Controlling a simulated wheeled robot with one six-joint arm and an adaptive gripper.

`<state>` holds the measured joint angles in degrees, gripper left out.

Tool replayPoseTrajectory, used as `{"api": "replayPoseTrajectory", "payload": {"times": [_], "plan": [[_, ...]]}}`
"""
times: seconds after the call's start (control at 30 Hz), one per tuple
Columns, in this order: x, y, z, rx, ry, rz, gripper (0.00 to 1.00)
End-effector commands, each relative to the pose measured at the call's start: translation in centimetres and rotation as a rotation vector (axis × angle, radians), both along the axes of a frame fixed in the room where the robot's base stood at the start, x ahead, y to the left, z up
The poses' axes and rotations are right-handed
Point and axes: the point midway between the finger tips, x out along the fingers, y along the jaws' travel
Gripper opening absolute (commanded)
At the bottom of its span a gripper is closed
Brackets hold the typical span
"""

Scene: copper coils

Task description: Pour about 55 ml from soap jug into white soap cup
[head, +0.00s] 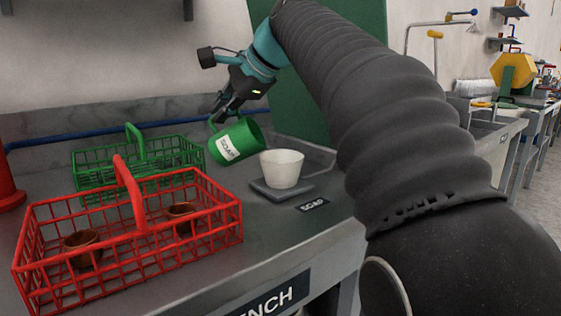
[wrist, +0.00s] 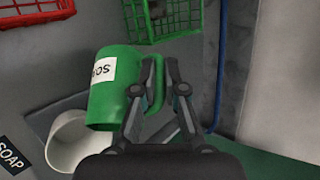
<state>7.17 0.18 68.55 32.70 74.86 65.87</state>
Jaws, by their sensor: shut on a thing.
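The soap jug (head: 243,138) is green with a white SOAP label. My gripper (head: 222,113) is shut on its handle and holds it tilted, with its mouth toward the white soap cup (head: 282,169). The cup stands upright on a dark square pad (head: 281,191), just right of and below the jug. In the wrist view the fingers (wrist: 161,82) close around the handle of the jug (wrist: 108,88), and the cup (wrist: 75,140) shows partly behind the jug and gripper. No stream of liquid is visible, and the level in the cup cannot be seen.
A red wire basket (head: 130,243) holding brown pots stands at the front left of the bench. A green wire basket (head: 100,163) stands behind it. A SOAP label (head: 312,205) lies in front of the pad. A blue pipe (head: 60,140) runs along the back wall.

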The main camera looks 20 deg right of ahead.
Motion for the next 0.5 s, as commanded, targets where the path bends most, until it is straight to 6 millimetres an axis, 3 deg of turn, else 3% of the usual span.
{"api": "replayPoseTrajectory", "payload": {"times": [0.5], "plan": [[-0.39, -0.83, 0.57, 0.097, -0.049, -0.002, 0.00]]}}
